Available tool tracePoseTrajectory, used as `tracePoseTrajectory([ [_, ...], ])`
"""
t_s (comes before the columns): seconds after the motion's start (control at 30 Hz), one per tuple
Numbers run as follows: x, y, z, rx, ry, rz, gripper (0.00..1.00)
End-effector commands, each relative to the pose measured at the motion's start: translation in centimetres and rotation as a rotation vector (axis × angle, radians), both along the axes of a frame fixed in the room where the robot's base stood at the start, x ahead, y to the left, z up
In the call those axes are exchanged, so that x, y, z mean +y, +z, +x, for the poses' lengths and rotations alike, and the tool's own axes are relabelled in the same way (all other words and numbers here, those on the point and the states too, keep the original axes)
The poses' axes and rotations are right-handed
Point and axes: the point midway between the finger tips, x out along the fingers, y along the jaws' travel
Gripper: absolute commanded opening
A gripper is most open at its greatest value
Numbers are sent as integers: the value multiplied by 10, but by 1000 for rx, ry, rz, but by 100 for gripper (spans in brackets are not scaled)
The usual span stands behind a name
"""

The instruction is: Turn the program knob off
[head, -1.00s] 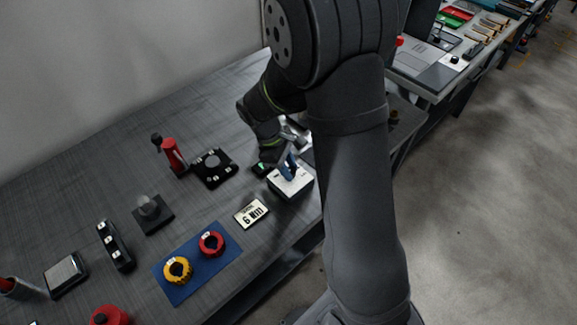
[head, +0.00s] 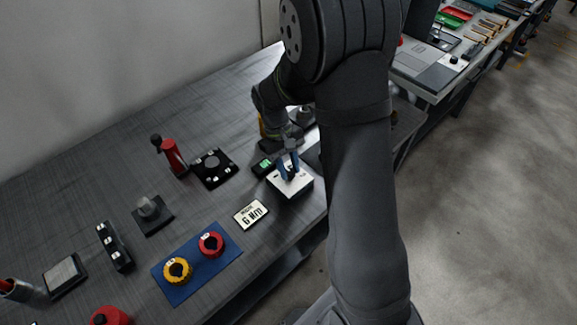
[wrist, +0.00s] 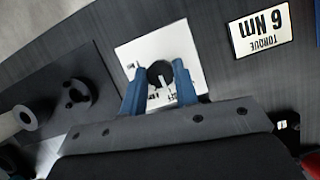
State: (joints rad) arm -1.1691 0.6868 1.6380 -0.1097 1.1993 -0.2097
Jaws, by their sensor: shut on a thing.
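The program knob (wrist: 160,75) is a dark round knob with a pale pointer line, on a white square plate (wrist: 133,54). In the head view the white box (head: 291,187) stands near the table's right edge, and the knob is mostly hidden by the fingers. My gripper (wrist: 159,83) has its two blue fingers on either side of the knob and is shut on it. In the head view my gripper (head: 289,167) comes down from above onto the box. Marks on the plate are partly covered by the fingers and too small to read.
A "6 Nm" torque sign (head: 251,213) lies in front of the box. A small device with a green display (head: 263,166) and a black dial plate (head: 212,168) are to the left. A blue mat (head: 222,259) holds a red and a yellow knob.

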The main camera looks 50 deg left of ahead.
Motion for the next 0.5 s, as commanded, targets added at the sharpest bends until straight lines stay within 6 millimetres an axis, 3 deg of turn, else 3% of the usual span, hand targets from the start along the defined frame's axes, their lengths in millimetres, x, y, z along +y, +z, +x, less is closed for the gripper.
tracePoseTrajectory([
  [0.5,0,0,1,0,-65,2,5],
])
